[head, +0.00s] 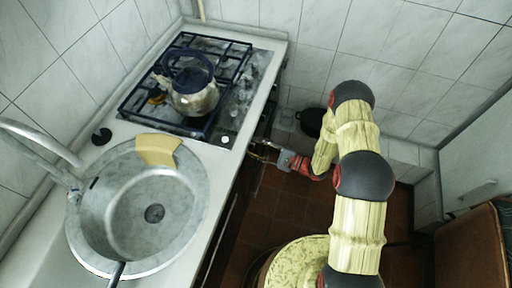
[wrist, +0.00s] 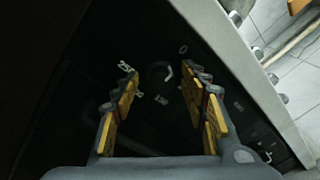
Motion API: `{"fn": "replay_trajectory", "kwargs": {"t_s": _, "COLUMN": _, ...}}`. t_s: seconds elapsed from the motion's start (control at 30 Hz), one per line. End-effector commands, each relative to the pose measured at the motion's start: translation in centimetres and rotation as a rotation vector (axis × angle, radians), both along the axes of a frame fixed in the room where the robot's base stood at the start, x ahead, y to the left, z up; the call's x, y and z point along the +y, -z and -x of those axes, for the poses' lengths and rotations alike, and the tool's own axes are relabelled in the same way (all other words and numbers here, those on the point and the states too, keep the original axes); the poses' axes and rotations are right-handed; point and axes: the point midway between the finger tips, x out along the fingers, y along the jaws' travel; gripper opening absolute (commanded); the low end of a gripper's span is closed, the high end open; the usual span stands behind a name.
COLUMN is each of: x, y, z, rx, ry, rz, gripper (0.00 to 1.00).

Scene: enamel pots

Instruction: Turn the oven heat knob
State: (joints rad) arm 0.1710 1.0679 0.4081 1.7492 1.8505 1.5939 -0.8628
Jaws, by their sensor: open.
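The oven heat knob (wrist: 160,73) is a dark round knob with a light mark, on a black panel with pale markings, one reading 250. It shows in the wrist view between and just beyond the fingertips. My gripper (wrist: 164,86) is open, with a yellow-padded finger on each side of the knob's outline. I cannot tell whether either finger touches it. In the head view my gripper (head: 263,150) is beside the oven front, below the counter edge. The knob cannot be made out there.
A gas hob (head: 234,115) with a kettle (head: 193,97) is set in the white counter. A round sink (head: 180,215) with a yellow cloth (head: 157,149) is nearer. A dark pan (head: 311,122) is by the back wall. Other light knobs (wrist: 272,78) lie at the wrist view's right.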

Motion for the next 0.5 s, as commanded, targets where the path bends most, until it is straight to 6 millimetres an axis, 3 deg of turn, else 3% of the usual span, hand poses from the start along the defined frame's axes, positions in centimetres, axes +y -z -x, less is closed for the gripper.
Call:
{"fn": "replay_trajectory", "kwargs": {"t_s": 0.07, "x": -0.02, "y": -0.01, "z": -0.01, "rx": 0.000, "ry": 0.000, "rz": 0.000, "gripper": 0.44}}
{"fn": "replay_trajectory", "kwargs": {"t_s": 0.5, "x": -0.04, "y": -0.02, "z": -0.01, "rx": 0.000, "ry": 0.000, "rz": 0.000, "gripper": 0.20}}
